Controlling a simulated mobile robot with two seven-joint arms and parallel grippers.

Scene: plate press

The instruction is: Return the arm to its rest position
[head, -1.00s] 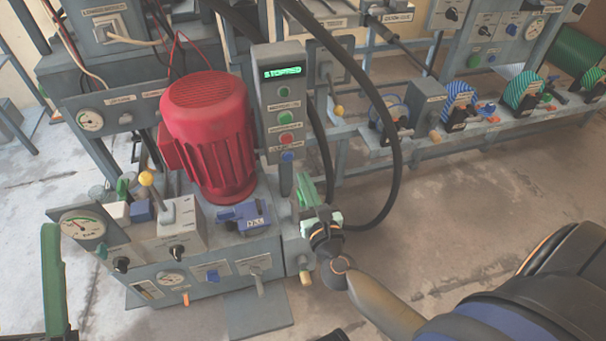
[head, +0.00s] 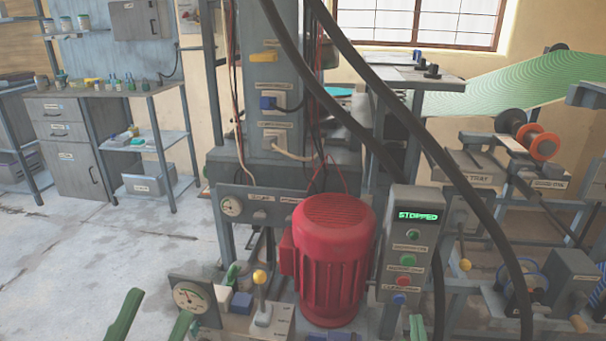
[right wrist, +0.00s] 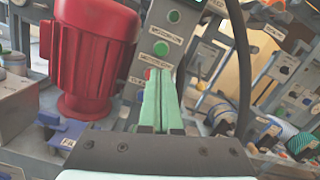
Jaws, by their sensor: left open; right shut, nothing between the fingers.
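My left gripper (head: 160,304) shows at the bottom left of the head view as two green fingers spread apart, with nothing between them. My right gripper (right wrist: 164,100) is shut and empty in the right wrist view, its pale green fingers side by side. They overlap the lower part of the control box (right wrist: 165,45); I cannot tell if they touch it. In the head view only a green tip of this gripper (head: 417,328) shows at the bottom edge, below the control box. Most of both arms is out of view.
A red motor (head: 334,258) stands left of the control box, whose display (head: 418,216) reads STOPPED. A yellow-knobbed lever (head: 260,278) and a gauge (head: 189,296) are near my left gripper. Black hoses (head: 470,200) hang at the right. Open floor (head: 110,240) lies at the left.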

